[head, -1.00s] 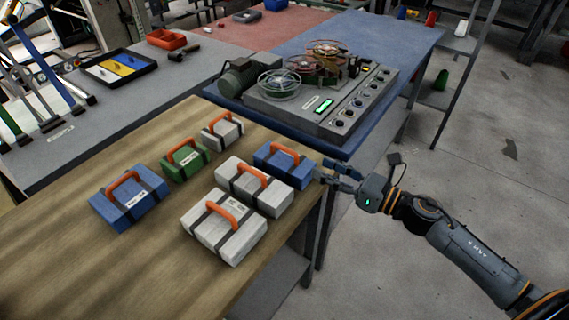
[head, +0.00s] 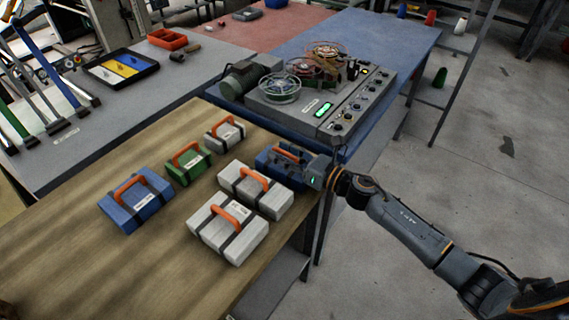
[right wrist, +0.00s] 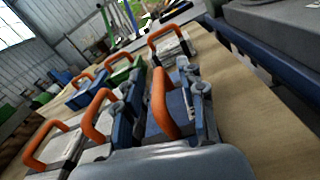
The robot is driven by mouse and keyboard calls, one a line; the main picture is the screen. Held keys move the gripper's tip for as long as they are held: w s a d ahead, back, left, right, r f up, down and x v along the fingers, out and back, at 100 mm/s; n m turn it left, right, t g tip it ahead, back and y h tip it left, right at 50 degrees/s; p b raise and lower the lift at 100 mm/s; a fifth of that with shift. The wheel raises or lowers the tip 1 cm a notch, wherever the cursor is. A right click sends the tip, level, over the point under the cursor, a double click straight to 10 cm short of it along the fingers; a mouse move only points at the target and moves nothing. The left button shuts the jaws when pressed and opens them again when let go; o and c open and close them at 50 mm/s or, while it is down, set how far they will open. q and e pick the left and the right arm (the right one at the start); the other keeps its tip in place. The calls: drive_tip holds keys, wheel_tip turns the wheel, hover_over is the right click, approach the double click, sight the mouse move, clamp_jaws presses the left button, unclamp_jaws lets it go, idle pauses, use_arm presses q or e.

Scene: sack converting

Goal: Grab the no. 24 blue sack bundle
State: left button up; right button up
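Two blue sack bundles with orange handles and dark straps are on the wooden table. The left blue bundle (head: 150,208) has a white label whose number I cannot read. The right blue bundle (head: 268,168) is at the table's far right edge, partly covered by my right gripper (head: 288,157); no number on it is legible. In the right wrist view, the right gripper (right wrist: 161,103) has its fingers apart, one on each side of this bundle's orange handle (right wrist: 160,100). Contact with the handle cannot be told. My left gripper is not in view.
A green bundle (head: 183,172) and several white bundles, such as the front one (head: 240,243), stand close by. A grey winding machine (head: 310,118) is on the blue table behind. The wooden table's front left is clear.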

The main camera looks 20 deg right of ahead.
drive_tip(key=shift+c, duration=0.4)
clamp_jaws()
